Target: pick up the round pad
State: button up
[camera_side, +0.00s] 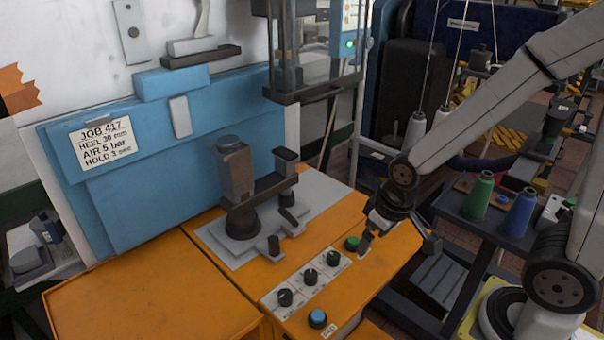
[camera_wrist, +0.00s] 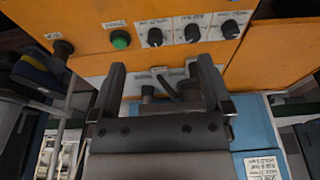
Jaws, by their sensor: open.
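A dark blue-grey round pad (camera_side: 229,143) caps the upright brown post of the heel machine in the side view; I take it as the round pad. It is apart from my gripper (camera_side: 398,247), which hangs in the air to its right, near the green button at the panel's right end. In the wrist view my gripper (camera_wrist: 163,78) shows two dark fingers spread wide, with nothing held between them. Grey machine parts (camera_wrist: 163,90) show beyond the fingers there, but I cannot make out the pad in that view.
The orange bench (camera_side: 150,295) carries several black knobs (camera_side: 310,277), a green button (camera_side: 352,243) and a blue button (camera_side: 317,318). A black clamp arm (camera_side: 275,185) stands beside the post. A blue panel (camera_side: 165,140) rises behind. Thread spools (camera_side: 478,195) stand right. The bench's front left is clear.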

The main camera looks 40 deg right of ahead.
jog(key=t, duration=0.2)
send_near(230, 140)
jog(key=shift+w+a+f, duration=0.15)
jog(key=shift+w+f, duration=0.4)
jog(key=shift+f, duration=0.1)
jog(key=shift+x, duration=3.95)
jog(key=shift+s+f, duration=0.1)
jog(key=shift+f, duration=0.1)
jog(key=c, duration=1.2)
jog(key=shift+o, duration=0.2)
